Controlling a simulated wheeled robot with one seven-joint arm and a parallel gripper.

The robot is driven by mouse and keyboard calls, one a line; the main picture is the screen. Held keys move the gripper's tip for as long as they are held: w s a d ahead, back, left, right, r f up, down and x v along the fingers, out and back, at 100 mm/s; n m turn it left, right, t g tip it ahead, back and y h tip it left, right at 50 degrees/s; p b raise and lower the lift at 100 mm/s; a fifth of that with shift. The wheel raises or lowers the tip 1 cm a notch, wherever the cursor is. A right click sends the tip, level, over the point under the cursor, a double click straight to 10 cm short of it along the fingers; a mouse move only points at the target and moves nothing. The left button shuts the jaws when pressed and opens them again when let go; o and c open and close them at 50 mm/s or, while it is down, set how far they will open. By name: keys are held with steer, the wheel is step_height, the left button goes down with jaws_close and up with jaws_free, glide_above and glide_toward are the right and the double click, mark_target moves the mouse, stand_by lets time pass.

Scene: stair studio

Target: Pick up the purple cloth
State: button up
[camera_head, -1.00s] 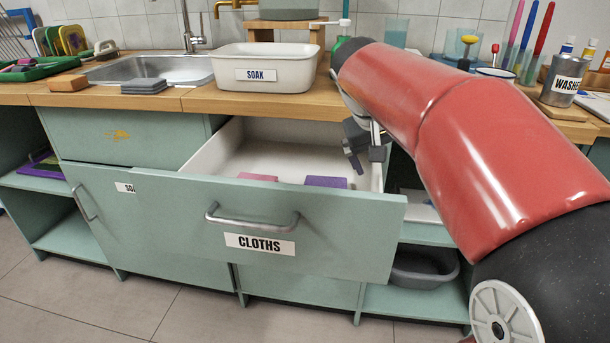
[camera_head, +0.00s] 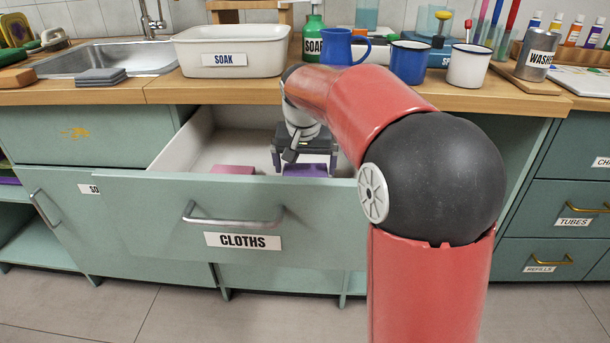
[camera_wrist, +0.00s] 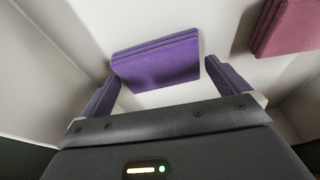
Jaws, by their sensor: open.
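The purple cloth (camera_head: 306,170) lies folded inside the open drawer labelled CLOTHS (camera_head: 150,203), and its near part is hidden by the drawer front. In the wrist view the purple cloth (camera_wrist: 157,62) lies flat on the white drawer floor. My gripper (camera_head: 305,168) is inside the drawer above the cloth, pointing down. In the wrist view my gripper (camera_wrist: 160,82) is open, with one finger to each side of the cloth. Nothing is held between the fingers.
A folded pink cloth (camera_head: 232,170) lies in the drawer left of the purple one; it also shows in the wrist view (camera_wrist: 285,28). The counter (camera_head: 210,90) above holds a SOAK basin (camera_head: 195,60), a blue jug (camera_head: 340,46) and mugs. The drawer walls stand close around my gripper.

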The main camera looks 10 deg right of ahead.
steer(key=shift+w+f, duration=0.1)
steer(key=shift+f, duration=0.3)
steer(key=shift+c, duration=0.3)
steer(key=c, duration=0.5)
steer(key=shift+r, duration=0.1)
steer(key=shift+c, duration=0.3)
